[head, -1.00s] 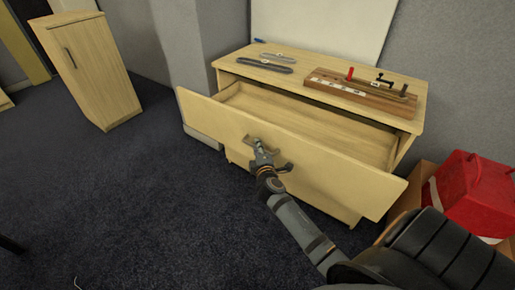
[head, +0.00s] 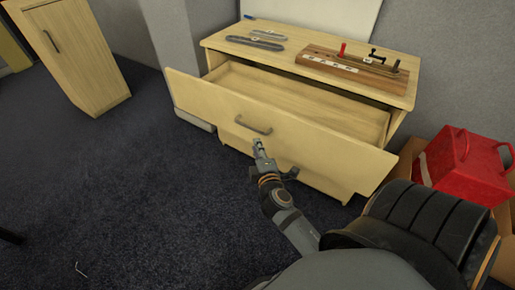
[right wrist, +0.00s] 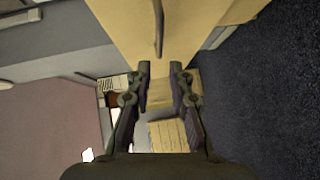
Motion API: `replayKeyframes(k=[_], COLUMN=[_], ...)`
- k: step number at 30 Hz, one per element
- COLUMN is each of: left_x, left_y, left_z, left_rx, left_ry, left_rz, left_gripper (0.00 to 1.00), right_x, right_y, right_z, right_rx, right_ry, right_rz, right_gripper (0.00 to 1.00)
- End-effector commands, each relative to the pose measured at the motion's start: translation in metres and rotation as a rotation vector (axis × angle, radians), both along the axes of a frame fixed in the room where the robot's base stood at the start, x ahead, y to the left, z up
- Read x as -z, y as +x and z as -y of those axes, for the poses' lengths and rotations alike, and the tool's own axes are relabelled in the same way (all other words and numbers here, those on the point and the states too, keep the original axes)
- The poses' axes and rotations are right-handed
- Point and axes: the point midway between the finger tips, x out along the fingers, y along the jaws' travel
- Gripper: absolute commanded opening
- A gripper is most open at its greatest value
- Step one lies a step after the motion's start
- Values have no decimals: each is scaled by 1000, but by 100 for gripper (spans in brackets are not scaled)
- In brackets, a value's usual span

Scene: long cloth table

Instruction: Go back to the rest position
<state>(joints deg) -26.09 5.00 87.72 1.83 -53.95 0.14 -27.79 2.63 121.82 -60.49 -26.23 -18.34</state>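My right gripper (head: 258,147) is in front of the open drawer (head: 265,118) of a light wood cabinet. The grey drawer handle (head: 253,127) is just above the fingertips and apart from them in the head view. In the right wrist view the two fingers (right wrist: 160,76) stand apart with nothing between them, and the handle (right wrist: 158,28) shows beyond them. The part of the drawer's inside that shows is empty. My left gripper is in neither view.
On the cabinet top (head: 290,53) lie dark tools (head: 255,42) and a wooden block with levers (head: 352,65). A red container (head: 468,165) sits in a cardboard box at the right. A tall wooden cabinet (head: 75,60) stands at the left.

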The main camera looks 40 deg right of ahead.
Motion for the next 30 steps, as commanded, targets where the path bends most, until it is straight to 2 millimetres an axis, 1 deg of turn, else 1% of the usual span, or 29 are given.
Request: replayKeyframes(k=[8,10,11,13,14,15,17,18,20,21,23,24,26,27,29,30], left_x=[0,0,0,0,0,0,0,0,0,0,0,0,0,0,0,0], left_y=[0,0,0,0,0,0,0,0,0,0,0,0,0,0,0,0], left_z=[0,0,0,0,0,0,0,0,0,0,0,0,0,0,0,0], left_rx=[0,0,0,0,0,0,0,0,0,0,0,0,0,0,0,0], left_ry=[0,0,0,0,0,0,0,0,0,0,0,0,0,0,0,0], left_rz=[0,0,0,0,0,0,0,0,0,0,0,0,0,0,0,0], left_gripper=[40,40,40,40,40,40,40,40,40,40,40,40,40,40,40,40], right_x=[0,6,13,42,60,89,138,170,211,234,265,283,307,321,339,350], right_y=[0,0,-1,-6,-10,-17,-34,-48,-70,-85,-109,-124,-147,-162,-185,-200], right_z=[0,1,2,4,6,8,8,7,3,0,-6,-11,-19,-24,-33,-40], right_rx=[0,5,11,40,61,96,163,215,292,344,419,467,540,589,662,714], right_ry=[0,15,34,119,173,258,399,494,619,694,792,851,935,986,1059,1107], right_rz=[0,-10,-21,-69,-100,-150,-238,-299,-382,-433,-506,-550,-615,-655,-716,-755], right_gripper=[21,21,21,21,21,21,21,21,21,21,21,21,21,21,21,21])
